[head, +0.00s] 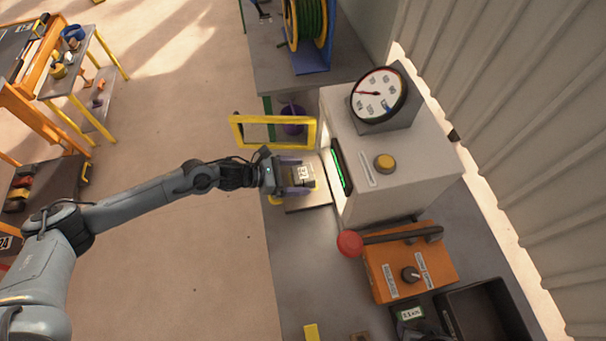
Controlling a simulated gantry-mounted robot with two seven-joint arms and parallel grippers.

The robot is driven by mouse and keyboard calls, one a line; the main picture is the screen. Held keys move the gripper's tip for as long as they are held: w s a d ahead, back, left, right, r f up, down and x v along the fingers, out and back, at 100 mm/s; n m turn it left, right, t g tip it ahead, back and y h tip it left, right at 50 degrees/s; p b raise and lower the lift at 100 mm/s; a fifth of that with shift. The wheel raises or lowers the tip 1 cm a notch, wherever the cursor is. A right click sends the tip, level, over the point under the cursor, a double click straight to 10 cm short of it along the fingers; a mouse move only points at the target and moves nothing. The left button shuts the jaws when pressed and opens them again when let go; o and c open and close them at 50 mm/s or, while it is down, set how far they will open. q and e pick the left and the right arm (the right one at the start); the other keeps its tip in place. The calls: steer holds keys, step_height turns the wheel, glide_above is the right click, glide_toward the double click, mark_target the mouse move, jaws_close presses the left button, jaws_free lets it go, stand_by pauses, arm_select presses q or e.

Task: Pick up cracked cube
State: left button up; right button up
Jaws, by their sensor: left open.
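My left gripper (300,176) reaches in from the left over the tray (310,202) in front of the white press (385,160). Its two purple-tinted fingers are open, one on each side of a small dark block (306,172) with a pale number label. The gripper hides part of this block, and cracks on it are too small to make out. I cannot tell whether the fingers touch it. My right gripper is out of view.
A yellow-framed door (273,145) stands open just beyond the gripper. An orange control box (408,265) with a red-knobbed lever (350,244) is nearer, right of the tray. A dark bin (485,310) is at lower right.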

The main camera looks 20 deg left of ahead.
arm_select(q)
steer(key=shift+x, duration=1.05)
steer(key=shift+c, duration=0.4)
